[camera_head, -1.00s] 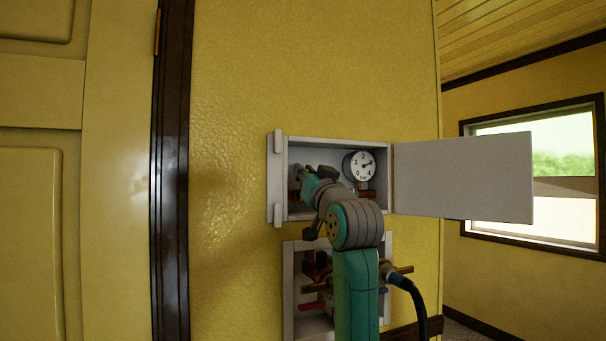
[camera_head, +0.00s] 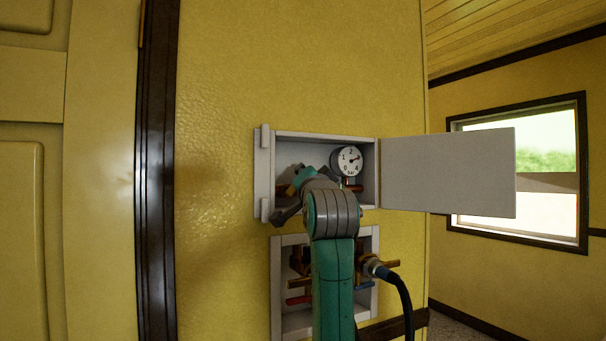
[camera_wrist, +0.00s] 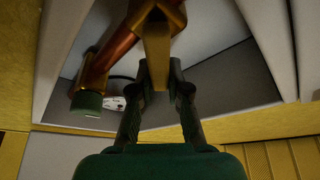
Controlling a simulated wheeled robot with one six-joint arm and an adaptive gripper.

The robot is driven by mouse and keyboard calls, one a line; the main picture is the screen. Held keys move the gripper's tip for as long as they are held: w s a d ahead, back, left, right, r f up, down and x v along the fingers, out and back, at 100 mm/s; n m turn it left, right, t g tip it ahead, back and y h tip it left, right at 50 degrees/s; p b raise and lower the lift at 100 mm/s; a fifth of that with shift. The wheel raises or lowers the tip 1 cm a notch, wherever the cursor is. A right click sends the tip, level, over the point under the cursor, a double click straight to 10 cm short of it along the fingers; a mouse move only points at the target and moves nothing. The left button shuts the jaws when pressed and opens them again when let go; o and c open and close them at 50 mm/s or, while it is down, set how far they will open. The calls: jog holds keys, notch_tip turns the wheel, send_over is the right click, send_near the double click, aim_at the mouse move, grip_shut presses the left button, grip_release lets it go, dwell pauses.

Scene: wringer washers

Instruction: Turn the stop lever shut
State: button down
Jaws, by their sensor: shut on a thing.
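The stop lever (camera_wrist: 157,45) is a flat brass-coloured bar at the top middle of the wrist view, joined to copper pipework. My gripper (camera_wrist: 160,75) is shut on its near end, with one dark finger on each side. In the head view my arm reaches into the open upper wall box (camera_head: 322,137). There my wrist covers the lever, and I cannot tell the lever's angle to the pipe. A round pressure gauge (camera_head: 348,161) stands in the box, right of my wrist, its needle pointing right.
The box's grey door (camera_head: 448,172) stands wide open to the right. A lower wall box (camera_head: 276,290) holds taps, and a dark hose (camera_head: 404,295) hangs from its right side. In the wrist view a copper pipe (camera_wrist: 112,52) with a green end (camera_wrist: 86,101) lies left of the fingers.

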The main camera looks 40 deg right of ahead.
jog(key=shift+f, duration=0.1)
dwell(0.4)
jog(key=c, duration=1.1)
grip_release()
jog(key=v, duration=1.2)
